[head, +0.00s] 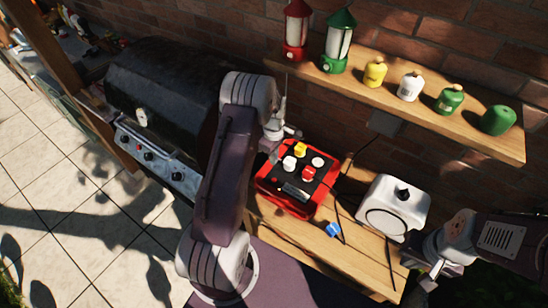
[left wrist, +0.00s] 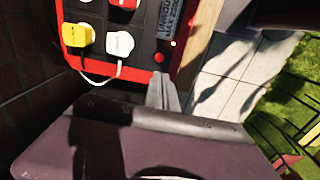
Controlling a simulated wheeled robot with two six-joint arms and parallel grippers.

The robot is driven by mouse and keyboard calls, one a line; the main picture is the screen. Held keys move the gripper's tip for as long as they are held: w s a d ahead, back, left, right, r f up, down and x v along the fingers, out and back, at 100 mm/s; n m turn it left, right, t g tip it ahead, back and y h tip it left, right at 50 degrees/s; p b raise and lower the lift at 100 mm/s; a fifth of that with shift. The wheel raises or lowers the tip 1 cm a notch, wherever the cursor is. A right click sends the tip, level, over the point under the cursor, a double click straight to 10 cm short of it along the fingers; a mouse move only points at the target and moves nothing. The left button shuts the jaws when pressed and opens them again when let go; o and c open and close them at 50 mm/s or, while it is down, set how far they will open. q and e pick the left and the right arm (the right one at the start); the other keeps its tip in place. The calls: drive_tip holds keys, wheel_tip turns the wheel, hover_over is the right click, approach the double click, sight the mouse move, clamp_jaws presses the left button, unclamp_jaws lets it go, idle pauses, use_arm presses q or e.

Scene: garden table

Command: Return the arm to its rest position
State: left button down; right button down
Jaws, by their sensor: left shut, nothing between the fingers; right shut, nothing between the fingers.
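My left arm rises from the bottom of the head view and bends over at the elbow. My left gripper (head: 289,132) is above the far left edge of a red box with a black top (head: 318,185), shut and empty. In the left wrist view the shut fingers (left wrist: 161,90) show beside the red box's rim (left wrist: 188,66), and nothing is between them. My right gripper (head: 425,288) is low at the right of the head view, near the wooden table's right edge, shut and empty.
Yellow (head: 300,149), white (head: 289,163) and red plugs (head: 308,174) sit on the box. A white appliance (head: 394,204) and a small blue object (head: 332,230) are on the wooden table (head: 300,238). A shelf (head: 440,110) with lanterns and bottles runs along the brick wall. A dark grill (head: 160,85) stands left.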

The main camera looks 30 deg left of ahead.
use_arm(q)
drive_tip(key=shift+d+r, duration=0.2)
drive_tip(key=shift+r, duration=0.4)
drive_tip(key=shift+a, duration=0.1)
drive_tip(key=s+d+r+m+t+b, duration=0.2)
drive_tip(key=d+r+m+b, duration=0.1)
drive_tip(key=d+r, duration=0.5)
drive_tip(key=s+d+f+m, duration=0.1)
drive_tip(key=s+d+m, duration=0.1)
drive_tip(key=s+m, duration=0.5)
drive_tip(key=s+d+f+m+b, duration=0.1)
drive_tip(key=s+d+m, duration=0.1)
drive_tip(key=s+m, duration=0.4)
drive_tip(key=shift+s+f+m+g, duration=0.25)
drive_tip(key=shift+s+m+g, duration=0.15)
drive_tip(key=shift+s, duration=1.45)
